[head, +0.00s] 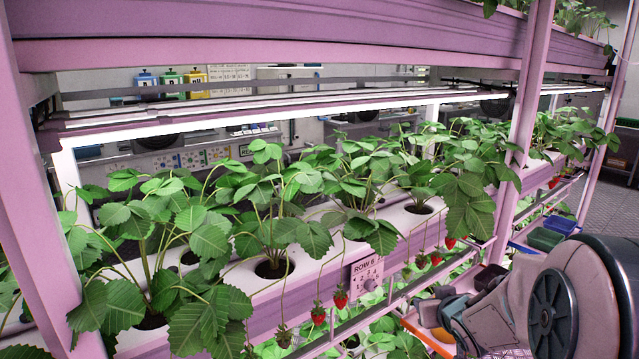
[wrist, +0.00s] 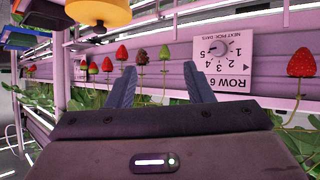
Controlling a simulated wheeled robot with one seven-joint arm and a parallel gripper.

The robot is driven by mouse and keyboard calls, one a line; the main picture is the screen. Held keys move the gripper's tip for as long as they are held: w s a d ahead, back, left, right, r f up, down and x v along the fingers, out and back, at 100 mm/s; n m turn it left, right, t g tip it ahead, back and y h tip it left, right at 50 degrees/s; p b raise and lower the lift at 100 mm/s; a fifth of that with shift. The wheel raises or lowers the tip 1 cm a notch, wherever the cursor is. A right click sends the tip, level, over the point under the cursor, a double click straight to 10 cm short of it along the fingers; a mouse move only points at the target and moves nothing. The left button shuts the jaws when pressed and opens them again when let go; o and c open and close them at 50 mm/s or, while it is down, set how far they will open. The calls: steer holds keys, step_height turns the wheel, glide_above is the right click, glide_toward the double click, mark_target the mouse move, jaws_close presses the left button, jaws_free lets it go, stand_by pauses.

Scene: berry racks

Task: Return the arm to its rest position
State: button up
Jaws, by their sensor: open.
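My gripper (wrist: 160,70) shows in the wrist view with its two dark blue fingers apart and nothing held between them. Berries hang beyond the fingertips, including a dark one (wrist: 142,55) and a partly green one (wrist: 165,53). The wrist view is upside down relative to the rack, since the row sign (wrist: 223,66) reads inverted. In the head view my arm (head: 560,300) is at the lower right, bent in front of the rack.
The pink rack's planted gutter (head: 225,312) runs across the head view, with ripe strawberries (head: 341,299) hanging from its front. A rack post (head: 524,130) stands near my arm. Blue and green bins (head: 546,238) are behind it. A yellow rounded object (wrist: 98,14) is at upper left in the wrist view.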

steer(key=s+a+r+g+p, duration=0.1)
steer(key=s+a+r+g, duration=0.1)
steer(key=s, duration=0.6)
steer(key=s+a+r+m+g+p, duration=0.1)
steer(key=s+a+g, duration=0.3)
steer(key=s, duration=0.4)
steer(key=s+a+r+g+p, duration=0.2)
steer(key=s+a+r+g, duration=0.1)
steer(key=s, duration=0.5)
steer(key=shift+s+a, duration=0.35)
steer(key=shift+a, duration=0.1)
steer(key=shift+r, duration=0.1)
steer(key=shift+c, duration=1.2)
steer(key=shift+a, duration=0.1)
